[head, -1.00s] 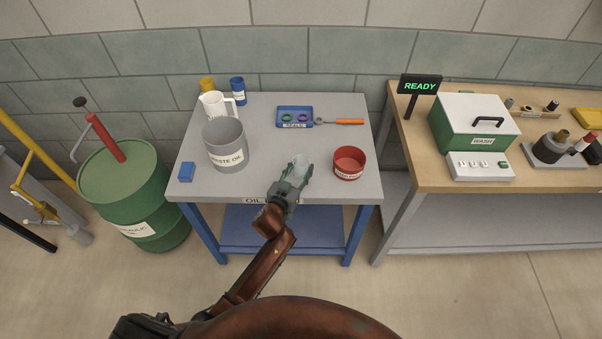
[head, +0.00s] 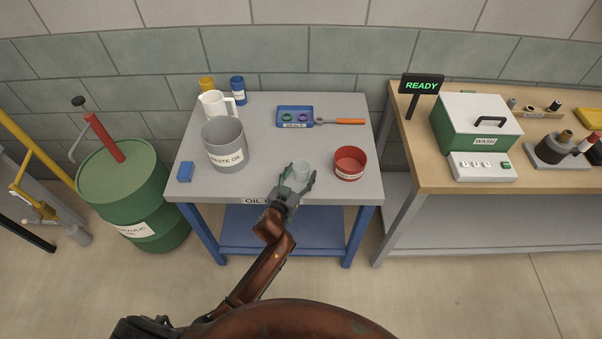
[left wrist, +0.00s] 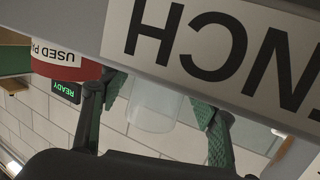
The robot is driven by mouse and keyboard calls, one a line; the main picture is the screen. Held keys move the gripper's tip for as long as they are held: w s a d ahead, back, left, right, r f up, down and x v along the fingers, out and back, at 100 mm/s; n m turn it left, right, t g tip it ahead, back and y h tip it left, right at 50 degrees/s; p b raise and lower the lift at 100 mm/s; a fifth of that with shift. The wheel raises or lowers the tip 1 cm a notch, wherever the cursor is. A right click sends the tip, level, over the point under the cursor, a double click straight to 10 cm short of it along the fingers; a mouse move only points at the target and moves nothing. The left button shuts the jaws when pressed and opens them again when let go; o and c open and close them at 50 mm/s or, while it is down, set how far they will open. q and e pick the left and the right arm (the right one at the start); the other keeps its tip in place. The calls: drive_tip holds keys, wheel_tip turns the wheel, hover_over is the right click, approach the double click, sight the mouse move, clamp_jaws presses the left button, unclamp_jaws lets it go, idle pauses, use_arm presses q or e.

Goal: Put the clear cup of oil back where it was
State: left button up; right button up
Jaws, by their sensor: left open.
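The clear cup (head: 301,170) stands on the grey bench top near its front edge, left of the red cup-like container. Its contents are too faint to make out. My left gripper (head: 300,179) is open, with its fingers spread on either side of the cup. In the left wrist view, which is upside down, the clear cup (left wrist: 153,108) shows between the two green-padded fingers (left wrist: 160,112), with gaps visible beside it. My right gripper is not in view.
On the bench (head: 262,112) stand a grey waste oil bucket (head: 226,147), white jug (head: 214,105), blue seals tray (head: 294,117), orange-handled tool (head: 348,121) and blue block (head: 186,171). The red container (head: 349,164) is close on the cup's right. The bench middle is clear.

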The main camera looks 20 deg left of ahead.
use_arm(q)
drive_tip(key=shift+r, duration=0.1)
drive_tip(key=shift+s+r, duration=0.1)
drive_tip(key=shift+s, duration=0.05)
drive_tip(key=s+a+r+p, duration=0.1)
drive_tip(key=s+p, duration=0.1)
drive_tip(key=s, duration=0.9)
drive_tip(key=shift+s+a+r, duration=0.15)
drive_tip(key=shift+s+r, duration=0.1)
drive_tip(key=shift+r, duration=0.15)
